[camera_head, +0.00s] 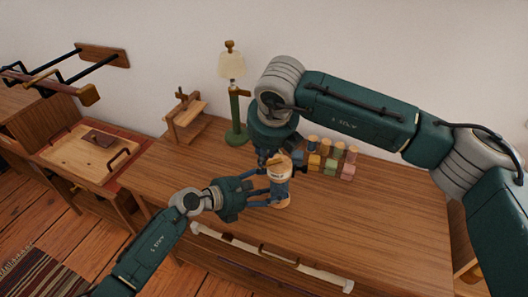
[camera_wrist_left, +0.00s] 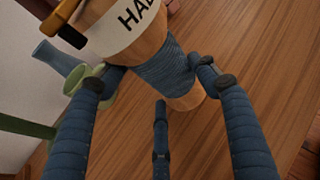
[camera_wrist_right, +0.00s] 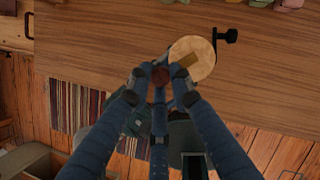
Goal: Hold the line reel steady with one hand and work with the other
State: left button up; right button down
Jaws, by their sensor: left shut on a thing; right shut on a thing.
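The line reel (camera_head: 280,172) stands upright on the wooden desk. It is a wooden spool with blue line (camera_wrist_left: 160,65) wound on it and a white band with partly visible black letters. My left gripper (camera_head: 275,194) has its fingers closed around the blue-wound part from the left; in the left wrist view (camera_wrist_left: 160,85) the fingers flank it. My right gripper (camera_wrist_right: 160,78) comes down from above, beside the reel's round top (camera_wrist_right: 190,50), and is shut on a small dark reddish-brown knob (camera_wrist_right: 160,75). In the head view the right fingertips are partly hidden.
Several coloured blocks and spools (camera_head: 335,165) stand right of the reel. A green lamp (camera_head: 237,115) stands behind, with a wooden stand (camera_head: 185,115) to its left. The desk (camera_head: 370,215) is clear at the front right. A tray (camera_head: 93,155) lies on the left cabinet.

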jog(key=shift+d+r+n, duration=0.25)
jog(key=shift+n, duration=0.35)
dwell(0.3)
jog(key=n, duration=0.1)
jog(key=d+n+g+y, duration=0.1)
jog(key=n, duration=0.1)
jog(key=s+n+y, duration=0.1)
jog(key=n, duration=0.1)
jog(key=shift+d+g, duration=0.3)
jog(key=shift+d, duration=0.05)
jog(key=shift+w+d+r+n+g, duration=0.15)
jog(key=shift+d+n+g, duration=0.75)
jog(key=shift+n, duration=1.45)
jog(key=shift+w+d+f+n+g, duration=0.15)
jog(key=shift+d+n+g, duration=0.7)
jog(key=shift+n, duration=1.55)
jog(key=shift+w+d+r+n+g, duration=0.2)
jog(key=shift+d+n+g, duration=0.7)
jog(key=shift+n, duration=1.45)
jog(key=shift+w+a+f+n+g, duration=0.1)
jog(key=shift+w+a+n+g, duration=0.05)
jog(key=shift+n+g, duration=0.55)
